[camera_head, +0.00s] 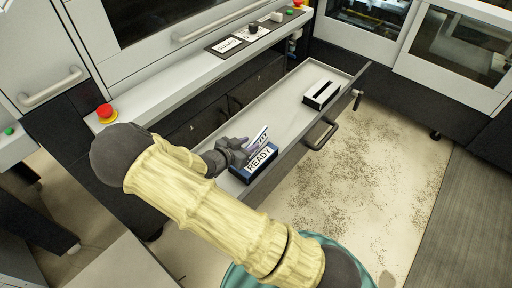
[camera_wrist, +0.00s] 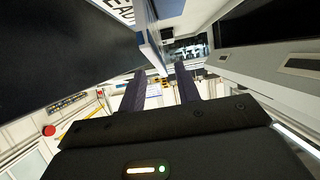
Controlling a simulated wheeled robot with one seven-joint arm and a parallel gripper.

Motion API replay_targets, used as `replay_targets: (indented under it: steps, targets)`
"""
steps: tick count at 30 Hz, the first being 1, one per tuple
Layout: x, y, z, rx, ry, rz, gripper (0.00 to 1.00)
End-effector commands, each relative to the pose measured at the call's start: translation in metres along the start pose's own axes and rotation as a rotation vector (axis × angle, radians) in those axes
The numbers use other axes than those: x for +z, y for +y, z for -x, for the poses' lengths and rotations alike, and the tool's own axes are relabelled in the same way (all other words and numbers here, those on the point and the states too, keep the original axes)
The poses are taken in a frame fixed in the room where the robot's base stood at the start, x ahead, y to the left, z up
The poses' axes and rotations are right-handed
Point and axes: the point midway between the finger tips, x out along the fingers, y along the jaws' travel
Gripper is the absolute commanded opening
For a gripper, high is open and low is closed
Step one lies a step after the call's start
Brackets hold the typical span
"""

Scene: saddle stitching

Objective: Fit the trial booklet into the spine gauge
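A thin pale booklet with a purplish face (camera_head: 261,139) stands tilted at the blue box marked READY (camera_head: 260,161), in the near part of the long tray. My gripper (camera_head: 244,146) is right beside the booklet and box. In the wrist view its two dark fingers (camera_wrist: 160,92) are apart, with background showing between them, so it looks open and empty. The READY box also shows in the wrist view (camera_wrist: 121,9), upper left. A pale block with a dark slot (camera_head: 321,94), which looks like the spine gauge, stands at the tray's far end; its slot looks empty.
The long grey tray (camera_head: 288,107) has free floor between the READY box and the slotted block. Its front wall carries a dark handle (camera_head: 321,134). A machine ledge with a red button (camera_head: 106,112) and a small sign (camera_head: 228,44) runs behind it.

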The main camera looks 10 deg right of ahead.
Motion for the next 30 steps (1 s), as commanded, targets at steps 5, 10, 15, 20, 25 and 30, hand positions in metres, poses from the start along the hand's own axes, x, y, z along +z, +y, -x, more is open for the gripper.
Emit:
replay_targets:
  steps: [5,10,15,20,25,30]
  targets:
    - [0.0,0.0,0.0,-0.001,0.0,0.0,0.33]
    - [-0.001,0.0,-0.004,0.0,0.0,0.0,0.33]
    - [-0.003,0.0,-0.025,0.002,0.002,0.002,0.33]
    - [-0.003,-0.001,-0.047,0.002,0.001,0.0,0.33]
    - [-0.002,-0.001,-0.052,0.0,0.0,0.0,0.33]
    - [-0.002,-0.001,-0.052,0.0,-0.001,0.0,0.33]
